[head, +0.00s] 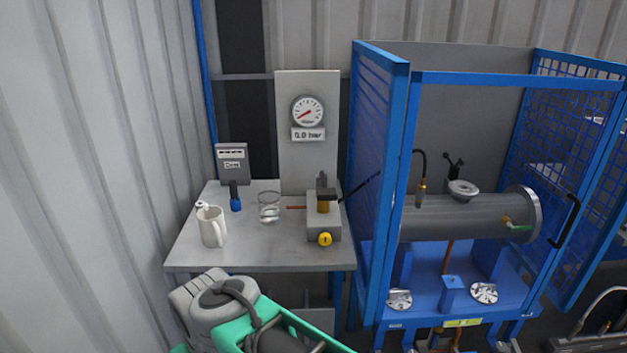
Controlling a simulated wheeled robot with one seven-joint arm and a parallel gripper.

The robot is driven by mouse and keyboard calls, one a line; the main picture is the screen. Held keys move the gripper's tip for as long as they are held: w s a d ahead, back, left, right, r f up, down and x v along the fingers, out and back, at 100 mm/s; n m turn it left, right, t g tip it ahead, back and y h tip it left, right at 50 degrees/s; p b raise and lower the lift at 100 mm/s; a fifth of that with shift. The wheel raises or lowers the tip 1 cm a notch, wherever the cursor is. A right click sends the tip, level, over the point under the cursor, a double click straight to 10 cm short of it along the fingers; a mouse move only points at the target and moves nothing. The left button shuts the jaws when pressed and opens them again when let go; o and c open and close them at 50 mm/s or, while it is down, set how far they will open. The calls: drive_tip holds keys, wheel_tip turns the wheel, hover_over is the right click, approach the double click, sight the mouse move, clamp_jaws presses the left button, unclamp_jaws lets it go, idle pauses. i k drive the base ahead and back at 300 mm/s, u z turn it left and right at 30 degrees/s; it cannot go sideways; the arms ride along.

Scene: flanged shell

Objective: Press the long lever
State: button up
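The long lever (360,188) is a thin black rod. It slants up to the right from the small pump block (323,228) on the grey table, and its tip is close to the blue cage's left mesh side. The pump block has a brass-coloured part and a yellow knob (325,239) on its front. The dial gauge (307,112) on the upright panel behind has a label reading 0.0 bar. My arm shows at the bottom in grey and teal, in front of the table and apart from the lever. My gripper's fingers do not show.
A white mug (212,227), a clear glass (269,207) and a blue-handled tool (235,198) stand on the table (260,256), left of the pump. The blue cage (398,160) with a flanged grey cylinder (455,218) inside stands close on the right. A corrugated wall is at left.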

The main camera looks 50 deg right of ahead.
sight(323, 194)
drive_tip(key=z, duration=1.45)
drive_tip(key=k, duration=0.7)
drive_tip(key=u, duration=0.25)
drive_tip(key=i, duration=0.35)
drive_tip(key=u, duration=0.65)
drive_tip(key=i, duration=1.25)
drive_tip(key=z, duration=0.35)
